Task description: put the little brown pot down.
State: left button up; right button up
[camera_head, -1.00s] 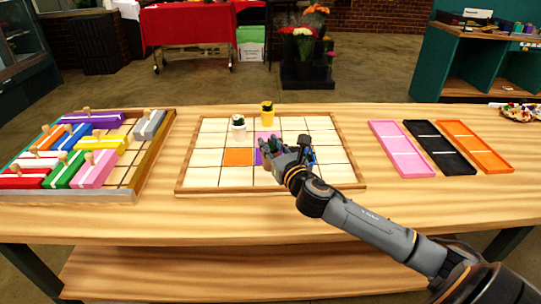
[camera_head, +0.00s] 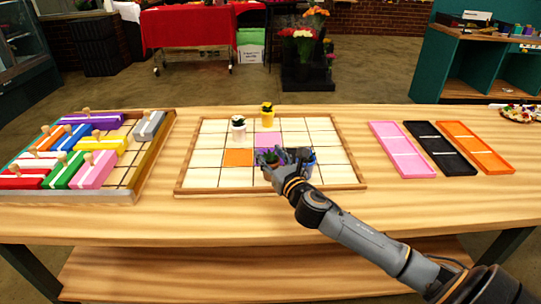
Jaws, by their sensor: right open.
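The little brown pot (camera_head: 271,162), with a small green plant in it, is low at the gridded board (camera_head: 185,176), close to the purple square and right of the orange square. My right gripper (camera_head: 268,157) is open around or right beside the pot; its fingers hide part of it. Whether they still touch it is too small to tell. My left gripper is not in view.
A blue item (camera_head: 309,158) is right of the gripper. A tray of coloured blocks (camera_head: 150,160) lies left; pink (camera_head: 402,168), black and orange trays lie right.

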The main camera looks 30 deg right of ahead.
jog(key=shift+r, duration=0.15)
jog(key=s, duration=0.4)
jog(key=s+a, duration=0.1)
jog(key=s, duration=0.3)
jog(key=s+b, duration=0.1)
jog(key=s, duration=0.2)
jog(key=shift+s+a, duration=0.4)
